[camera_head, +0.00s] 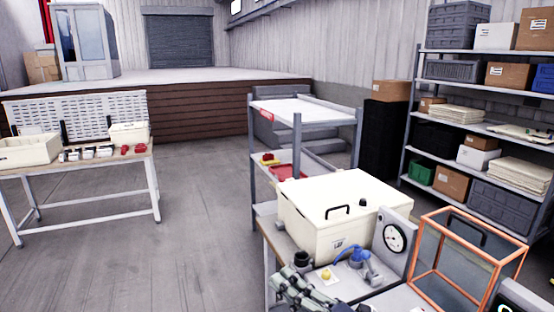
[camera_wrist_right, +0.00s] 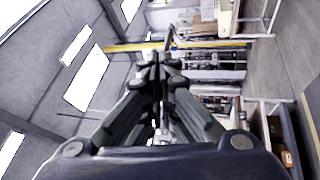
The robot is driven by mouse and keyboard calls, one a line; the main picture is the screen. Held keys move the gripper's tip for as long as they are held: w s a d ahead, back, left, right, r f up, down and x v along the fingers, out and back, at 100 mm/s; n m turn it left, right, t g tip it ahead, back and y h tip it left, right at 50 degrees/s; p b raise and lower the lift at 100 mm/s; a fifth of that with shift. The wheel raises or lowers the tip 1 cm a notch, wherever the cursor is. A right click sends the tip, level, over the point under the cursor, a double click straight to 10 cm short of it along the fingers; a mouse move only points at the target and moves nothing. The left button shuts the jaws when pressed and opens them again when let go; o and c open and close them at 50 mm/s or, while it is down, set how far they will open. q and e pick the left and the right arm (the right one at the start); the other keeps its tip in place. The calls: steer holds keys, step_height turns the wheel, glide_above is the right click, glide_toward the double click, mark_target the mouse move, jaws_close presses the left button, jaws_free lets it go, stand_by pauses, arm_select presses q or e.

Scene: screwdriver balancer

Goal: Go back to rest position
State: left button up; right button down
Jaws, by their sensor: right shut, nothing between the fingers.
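My right gripper (camera_head: 298,287) shows at the bottom of the head view, in front of the workbench with the cream box. In the right wrist view its fingers (camera_wrist_right: 160,68) are together with nothing held between them. A blue and grey device (camera_head: 358,258) stands on the bench to the right of the gripper, beside a round dial gauge (camera_head: 395,237). I cannot tell whether the gripper is above the bench or in front of its edge. My left gripper does not show in either view.
A cream box (camera_head: 345,222) with a black handle and an orange-framed clear case (camera_head: 465,262) stand on the bench. A trolley (camera_head: 305,110) is behind it, shelves (camera_head: 480,125) at right. A second table (camera_head: 80,165) stands left. The floor (camera_head: 200,230) between is clear.

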steer(key=d+f+m+t+h, duration=0.2)
steer(key=d+f+m+h, duration=0.9)
steer(key=d+m+h, duration=0.55)
steer(key=s+d+f+m+g, duration=0.2)
steer(key=s+f+m+g, duration=0.25)
steer(key=s+f, duration=0.3)
steer(key=s+f+m+g+y, duration=0.15)
steer(key=s+f+g, duration=0.3)
steer(key=s, duration=0.45)
steer(key=s+f+m+g, duration=0.2)
steer(key=s+f+g, duration=0.3)
steer(key=s, duration=0.5)
steer(key=s+d+f+b+x, duration=0.1)
steer(key=s+x, duration=0.2)
steer(key=x, duration=1.1)
steer(key=s+b+x, duration=0.1)
steer(key=s+x, duration=0.2)
steer(key=x, duration=1)
steer(key=s+d+f+b, duration=0.1)
steer(key=s+f, duration=0.7)
steer(key=f, duration=0.1)
steer(key=s+d+f+g+b, duration=0.1)
steer(key=s+d+f, duration=0.1)
steer(key=s+f, duration=0.7)
steer(key=shift+s+d+f+h, duration=0.25)
steer(key=shift+s+f+h, duration=0.05)
steer(key=shift+f, duration=0.35)
